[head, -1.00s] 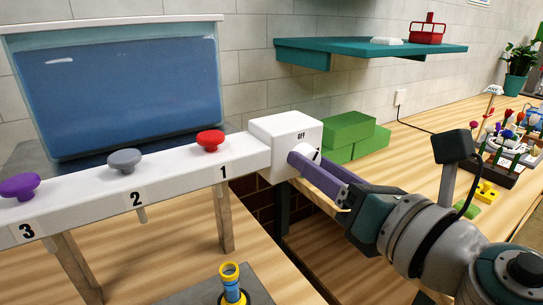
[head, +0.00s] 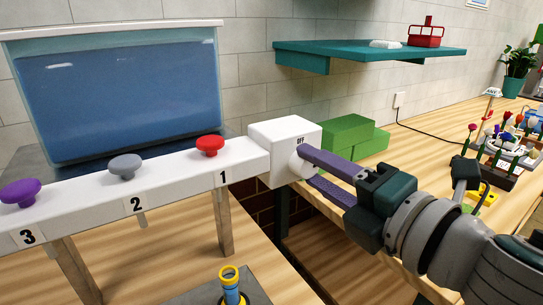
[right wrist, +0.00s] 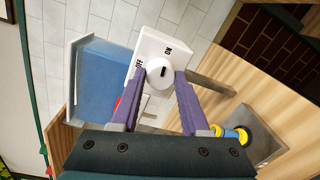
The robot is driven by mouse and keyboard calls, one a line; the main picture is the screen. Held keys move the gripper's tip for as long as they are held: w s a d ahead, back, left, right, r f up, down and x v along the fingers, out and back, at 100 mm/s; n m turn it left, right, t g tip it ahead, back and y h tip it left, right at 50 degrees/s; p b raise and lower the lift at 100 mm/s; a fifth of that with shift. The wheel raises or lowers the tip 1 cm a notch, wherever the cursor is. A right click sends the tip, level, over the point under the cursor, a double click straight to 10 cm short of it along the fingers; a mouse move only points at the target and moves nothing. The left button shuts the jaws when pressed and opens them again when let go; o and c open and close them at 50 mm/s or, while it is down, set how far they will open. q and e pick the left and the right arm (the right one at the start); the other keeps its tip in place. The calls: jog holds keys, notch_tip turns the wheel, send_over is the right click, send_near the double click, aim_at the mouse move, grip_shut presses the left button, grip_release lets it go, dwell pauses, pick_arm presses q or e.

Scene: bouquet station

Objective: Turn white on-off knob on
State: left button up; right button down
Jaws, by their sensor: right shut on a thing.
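The white on-off knob (right wrist: 160,74) is round, with a short dark mark on its face. It sits on the front of a white box (head: 278,138) at the right end of the white rail; the box carries the words OFF and ON. My right gripper (head: 306,166) is shut on the knob, with one purple finger above and one below it in the head view. In the right wrist view its fingers (right wrist: 159,80) lie on either side of the knob. The upper finger hides part of the knob in the head view. My left gripper is not in view.
The rail (head: 150,185) bears purple, grey and red knobs numbered 3, 2 and 1. A blue water tank (head: 120,95) stands behind it. Green blocks (head: 350,136) lie behind my right gripper. A teal shelf (head: 370,52) hangs above. A yellow-and-blue nozzle (head: 231,285) stands in front.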

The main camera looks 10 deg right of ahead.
jog(key=shift+m, duration=0.8)
jog(key=shift+c, duration=2)
grip_release()
jog(key=shift+s+d, duration=0.15)
jog(key=shift+s, duration=0.2)
jog(key=b+v, duration=0.2)
jog(key=v, duration=0.7)
